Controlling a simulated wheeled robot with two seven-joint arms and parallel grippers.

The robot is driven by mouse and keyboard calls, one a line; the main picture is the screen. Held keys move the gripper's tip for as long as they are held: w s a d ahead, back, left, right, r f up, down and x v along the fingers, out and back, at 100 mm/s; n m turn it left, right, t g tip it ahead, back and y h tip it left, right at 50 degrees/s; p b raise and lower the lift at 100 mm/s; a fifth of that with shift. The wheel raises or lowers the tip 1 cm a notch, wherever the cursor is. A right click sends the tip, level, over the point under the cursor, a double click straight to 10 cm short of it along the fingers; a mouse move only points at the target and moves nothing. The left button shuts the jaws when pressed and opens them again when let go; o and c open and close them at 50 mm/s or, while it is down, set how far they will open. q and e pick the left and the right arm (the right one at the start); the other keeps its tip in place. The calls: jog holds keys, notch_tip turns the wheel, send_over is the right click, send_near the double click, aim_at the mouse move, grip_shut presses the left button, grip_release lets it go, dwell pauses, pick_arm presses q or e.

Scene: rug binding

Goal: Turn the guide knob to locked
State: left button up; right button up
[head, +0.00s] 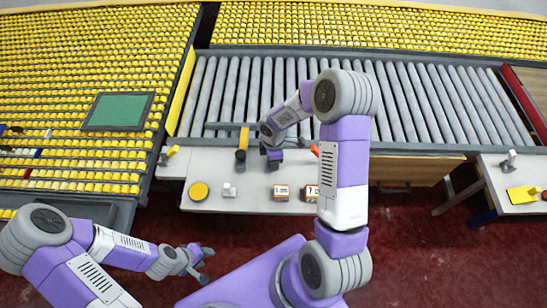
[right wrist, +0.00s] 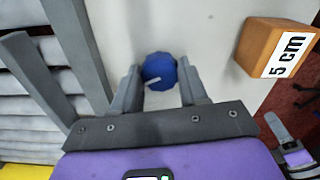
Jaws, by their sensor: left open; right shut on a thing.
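The guide knob (right wrist: 160,70) is a round blue knob with a pale pointer line, seen between the fingers in the right wrist view. My right gripper (right wrist: 163,80) is shut on the knob, one finger on each side. The pointer slants toward the lower left of that view; no locked mark is legible. In the head view my right gripper (head: 273,158) is over the white worktop (head: 255,203), and its wrist largely hides the knob. My left gripper (head: 206,263) is open and empty, low in the head view, away from the worktop.
An orange block marked 5 cm (right wrist: 262,45) stands beside the knob in the right wrist view. A yellow disc (head: 199,190) and a small white piece (head: 229,191) lie on the worktop. A grey roller conveyor (head: 225,90) runs behind. Red floor (head: 420,250) is open at right.

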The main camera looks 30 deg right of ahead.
jog(key=shift+n, duration=0.7)
jog(key=o, duration=1.1)
jog(key=shift+c, duration=0.2)
jog(key=shift+r, duration=0.1)
notch_tip(320, 180, up, 8)
jog(key=shift+f+p, duration=0.25)
jog(key=shift+p, duration=0.65)
